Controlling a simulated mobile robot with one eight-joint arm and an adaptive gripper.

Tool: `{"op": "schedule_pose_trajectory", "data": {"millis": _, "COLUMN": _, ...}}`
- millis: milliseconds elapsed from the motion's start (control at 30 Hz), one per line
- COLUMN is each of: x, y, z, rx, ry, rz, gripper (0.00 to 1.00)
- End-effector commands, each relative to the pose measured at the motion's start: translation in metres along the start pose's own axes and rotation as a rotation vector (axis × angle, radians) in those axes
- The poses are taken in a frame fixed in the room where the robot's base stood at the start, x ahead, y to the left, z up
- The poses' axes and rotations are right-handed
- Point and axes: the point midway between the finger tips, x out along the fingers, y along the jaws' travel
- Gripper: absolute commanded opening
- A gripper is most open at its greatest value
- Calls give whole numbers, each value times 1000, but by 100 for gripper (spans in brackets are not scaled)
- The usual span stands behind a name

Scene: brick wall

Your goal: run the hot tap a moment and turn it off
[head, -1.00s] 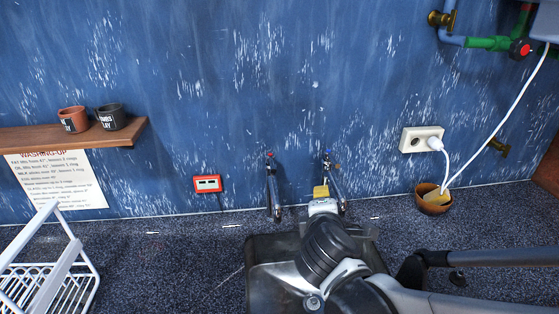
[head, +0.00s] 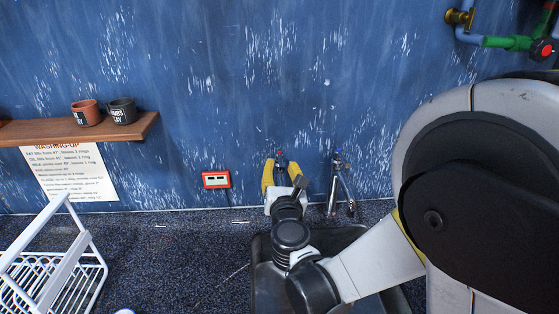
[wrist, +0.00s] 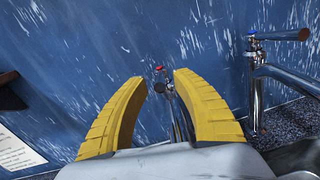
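The hot tap (head: 281,156), with a red mark on top, stands against the blue wall. It also shows in the wrist view (wrist: 160,69), ahead of and between my fingertips. My gripper (head: 281,170) is open, with one yellow finger on each side of the hot tap in the head view; the wrist view also shows the fingers (wrist: 162,80) apart and empty. I cannot tell whether they touch the tap. The cold tap (head: 338,180), with a blue mark, stands to the right; in the wrist view its lever (wrist: 285,35) points right. I see no running water.
A dark sink (head: 258,275) lies below the taps, partly hidden by my arm. A red-framed socket (head: 216,180) is on the wall to the left.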

Motion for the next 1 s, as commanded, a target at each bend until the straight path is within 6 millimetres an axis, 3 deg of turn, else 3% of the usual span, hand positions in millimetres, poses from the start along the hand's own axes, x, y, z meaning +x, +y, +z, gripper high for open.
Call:
{"op": "schedule_pose_trajectory", "data": {"millis": 200, "x": 26, "y": 0, "z": 0, "rx": 1, "ry": 0, "rz": 0, "gripper": 33}}
{"op": "schedule_pose_trajectory", "data": {"millis": 533, "x": 30, "y": 0, "z": 0, "rx": 2, "ry": 0, "rz": 0, "gripper": 33}}
{"op": "schedule_pose_trajectory", "data": {"millis": 567, "x": 30, "y": 0, "z": 0, "rx": 2, "ry": 0, "rz": 0, "gripper": 29}}
{"op": "schedule_pose_trajectory", "data": {"millis": 667, "x": 30, "y": 0, "z": 0, "rx": 2, "ry": 0, "rz": 0, "gripper": 0}}
{"op": "schedule_pose_trajectory", "data": {"millis": 1000, "x": 30, "y": -1, "z": 0, "rx": 2, "ry": 0, "rz": 2, "gripper": 0}}
